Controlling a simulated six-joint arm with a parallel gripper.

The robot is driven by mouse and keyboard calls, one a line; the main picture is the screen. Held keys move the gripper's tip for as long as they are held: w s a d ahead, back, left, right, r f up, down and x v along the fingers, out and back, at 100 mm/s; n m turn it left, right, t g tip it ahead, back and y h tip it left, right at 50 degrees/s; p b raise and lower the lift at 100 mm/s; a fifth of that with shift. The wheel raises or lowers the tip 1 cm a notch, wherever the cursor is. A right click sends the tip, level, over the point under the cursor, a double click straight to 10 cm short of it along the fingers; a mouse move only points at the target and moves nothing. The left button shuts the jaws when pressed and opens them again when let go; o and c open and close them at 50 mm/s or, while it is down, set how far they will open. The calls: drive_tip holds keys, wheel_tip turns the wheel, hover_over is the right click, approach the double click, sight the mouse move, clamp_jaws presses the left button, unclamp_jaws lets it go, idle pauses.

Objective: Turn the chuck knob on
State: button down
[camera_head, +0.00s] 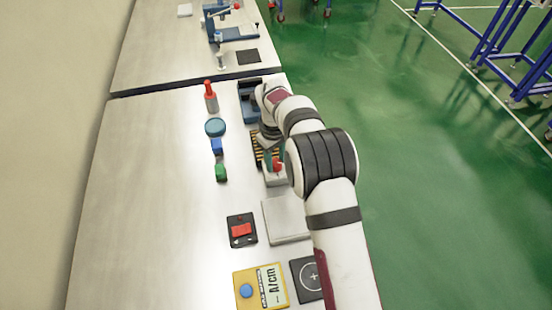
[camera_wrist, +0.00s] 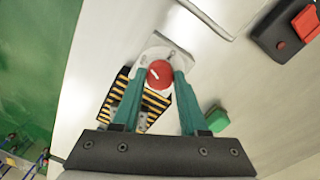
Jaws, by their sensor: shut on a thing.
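The red chuck knob (camera_wrist: 160,74) has a short white mark on its top and stands on a pale round base on a plate. In the wrist view my gripper (camera_wrist: 162,82) has its two teal fingers closed on both sides of the knob. In the head view the red knob (camera_head: 277,167) shows in the middle beside my arm, and my gripper (camera_head: 270,155) reaches it from above, partly hidden by the wrist.
A black and yellow striped part (camera_wrist: 150,102) lies close beside the knob. A red switch box (camera_head: 241,230) is nearer.

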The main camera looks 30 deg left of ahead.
drive_tip(key=m, duration=0.6)
drive_tip(key=shift+m, duration=0.3)
drive_tip(key=m, duration=0.6)
drive_tip(key=shift+a, duration=0.1)
drive_tip(key=shift+m, duration=0.5)
drive_tip(key=shift+c, duration=2.2)
unclamp_jaws()
wheel_tip(320, 180, up, 16)
drive_tip(key=shift+a, duration=0.3)
